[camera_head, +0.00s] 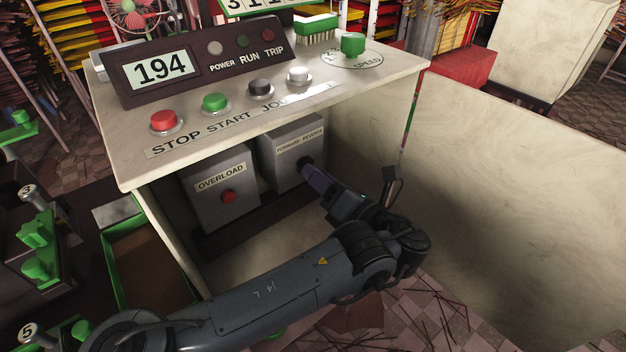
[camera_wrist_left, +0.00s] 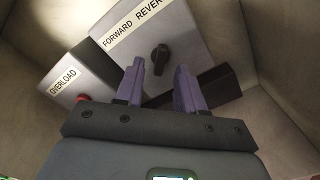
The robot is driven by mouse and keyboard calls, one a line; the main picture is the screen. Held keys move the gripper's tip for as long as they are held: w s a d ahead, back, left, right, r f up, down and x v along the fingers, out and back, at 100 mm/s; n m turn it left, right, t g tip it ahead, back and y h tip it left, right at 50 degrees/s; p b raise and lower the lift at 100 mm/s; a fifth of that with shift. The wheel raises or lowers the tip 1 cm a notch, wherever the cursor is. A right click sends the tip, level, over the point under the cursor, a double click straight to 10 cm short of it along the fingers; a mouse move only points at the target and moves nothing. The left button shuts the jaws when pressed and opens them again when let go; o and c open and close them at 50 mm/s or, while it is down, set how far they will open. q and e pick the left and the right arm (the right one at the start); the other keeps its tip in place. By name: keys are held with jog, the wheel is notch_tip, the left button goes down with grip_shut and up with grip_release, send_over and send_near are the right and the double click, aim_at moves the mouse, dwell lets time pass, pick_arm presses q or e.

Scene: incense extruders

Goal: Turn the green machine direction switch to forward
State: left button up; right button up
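The direction switch is a black knob (camera_wrist_left: 160,58) on a grey box (camera_wrist_left: 188,28) labelled FORWARD and REVERSE. In the left wrist view its handle points roughly up and down, slightly tilted relative to the label. In the head view the switch (camera_head: 304,162) shows beyond my fingers and is partly hidden by them. My left gripper (camera_head: 312,174) reaches into the recess under the desk top. In the left wrist view its two purple fingers (camera_wrist_left: 160,72) are apart, with the knob seen ahead between their tips and nothing held. Contact cannot be told. My right gripper is not in view.
The OVERLOAD box (camera_head: 222,190) with a red button is left of the switch box. The desk top (camera_head: 330,100) overhangs the recess and bears several buttons, a 194 display (camera_head: 161,68) and a green SPEED knob (camera_head: 352,44). A pale side panel (camera_head: 500,190) stands to the right.

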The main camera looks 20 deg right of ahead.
pick_arm(q)
jog(key=shift+b+x, duration=0.35)
jog(key=shift+x, duration=0.9)
grip_shut()
